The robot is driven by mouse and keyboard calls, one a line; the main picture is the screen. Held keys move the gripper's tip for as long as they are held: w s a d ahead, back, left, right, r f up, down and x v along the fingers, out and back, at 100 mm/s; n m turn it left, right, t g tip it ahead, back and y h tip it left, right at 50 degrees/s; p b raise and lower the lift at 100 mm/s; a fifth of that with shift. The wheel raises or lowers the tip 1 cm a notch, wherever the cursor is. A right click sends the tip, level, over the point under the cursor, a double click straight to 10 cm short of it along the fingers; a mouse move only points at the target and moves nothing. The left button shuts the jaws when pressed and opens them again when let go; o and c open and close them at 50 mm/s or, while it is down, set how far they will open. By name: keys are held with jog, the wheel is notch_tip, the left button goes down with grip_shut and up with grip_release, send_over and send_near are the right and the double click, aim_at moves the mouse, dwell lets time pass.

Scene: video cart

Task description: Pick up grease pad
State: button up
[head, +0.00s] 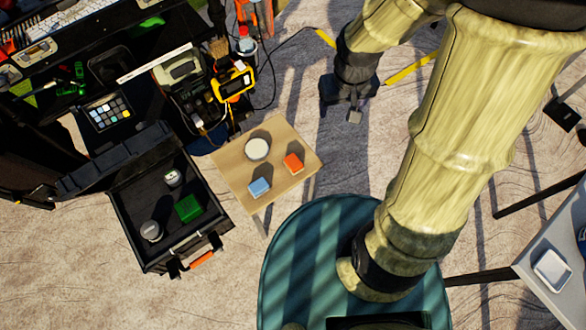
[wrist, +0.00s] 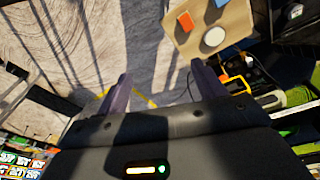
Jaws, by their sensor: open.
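A small wooden table (head: 232,178) bears a round off-white disc (head: 257,149), an orange block (head: 293,163) and a blue block (head: 260,187). The disc may be the grease pad, but I cannot tell for sure. In the wrist view the disc (wrist: 215,38) and the orange block (wrist: 186,21) lie on the table at the top right, beyond my fingers. My gripper (head: 354,112) hangs over bare floor, up and right of the table in the head view. Its fingers (wrist: 160,90) are apart with nothing between them.
An open black case (head: 128,222) with a green block (head: 188,208) inside stands left of the table. A cluttered cart with a yellow device (head: 233,82) is at upper left. A grey table (head: 540,240) is at right.

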jog(key=w+a+f+n+b, duration=0.1)
jog(key=w+a+f+b, duration=0.2)
jog(key=f+b, duration=0.2)
jog(key=w+a+f+n+g+b, duration=0.1)
jog(key=a+f+b, duration=0.3)
jog(key=f, duration=0.8)
jog(key=w+a+f+n+b, duration=0.2)
jog(key=w+a+f+b, duration=0.2)
jog(key=f, duration=0.5)
jog(key=b, duration=0.2)
jog(key=shift+w+n+g+b, duration=0.3)
jog(key=shift+w+g+b, duration=0.05)
jog(key=shift+g, duration=0.05)
jog(key=shift+f, duration=0.15)
jog(key=b, duration=0.4)
send_over(292, 160)
jog(key=f, duration=1.2)
jog(key=shift+w, duration=0.2)
jog(key=shift+f, duration=0.1)
notch_tip(292, 160, down, 5)
jog(key=shift+s+f+b, duration=0.1)
jog(key=shift+b, duration=0.85)
jog(key=shift+c, duration=0.4)
